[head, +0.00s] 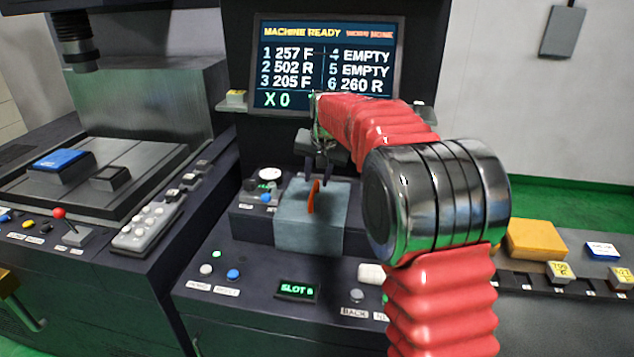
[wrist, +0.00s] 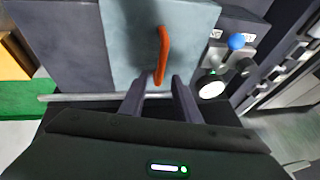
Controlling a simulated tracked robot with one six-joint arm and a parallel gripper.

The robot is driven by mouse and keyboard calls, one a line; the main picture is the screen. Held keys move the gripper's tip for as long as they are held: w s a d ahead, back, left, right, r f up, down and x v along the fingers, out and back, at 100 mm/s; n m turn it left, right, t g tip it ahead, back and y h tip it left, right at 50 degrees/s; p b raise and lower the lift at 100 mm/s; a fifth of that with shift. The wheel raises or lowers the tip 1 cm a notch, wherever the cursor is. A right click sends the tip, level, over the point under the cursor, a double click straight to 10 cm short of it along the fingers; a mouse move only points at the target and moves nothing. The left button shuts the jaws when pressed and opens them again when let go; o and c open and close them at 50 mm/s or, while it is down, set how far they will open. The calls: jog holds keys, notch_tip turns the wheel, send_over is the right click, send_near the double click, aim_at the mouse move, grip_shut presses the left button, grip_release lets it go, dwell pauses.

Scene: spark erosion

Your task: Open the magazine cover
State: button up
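The magazine cover (head: 332,225) is a blue-grey box-like lid on the machine front, and it looks shut. An orange handle (head: 313,197) stands on its top. In the wrist view the cover (wrist: 195,35) fills the upper middle, with the handle (wrist: 163,50) upright in the picture. My gripper (head: 318,172) is over the cover, just above the handle. In the wrist view my gripper (wrist: 161,78) has its two fingers apart, with the handle's near end showing between the fingertips. I cannot tell whether they touch it. What the cover holds is hidden.
A screen (head: 325,65) reading "MACHINE READY" stands behind the cover. A white dial (head: 270,174) and a blue knob (head: 266,198) sit left of it. A "SLOT 6" display (head: 297,290) is in front. A yellow block (head: 536,239) lies at the right.

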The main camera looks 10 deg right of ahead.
aim_at(315, 186)
jog(key=shift+x, duration=1.6)
jog(key=shift+c, duration=0.6)
grip_shut()
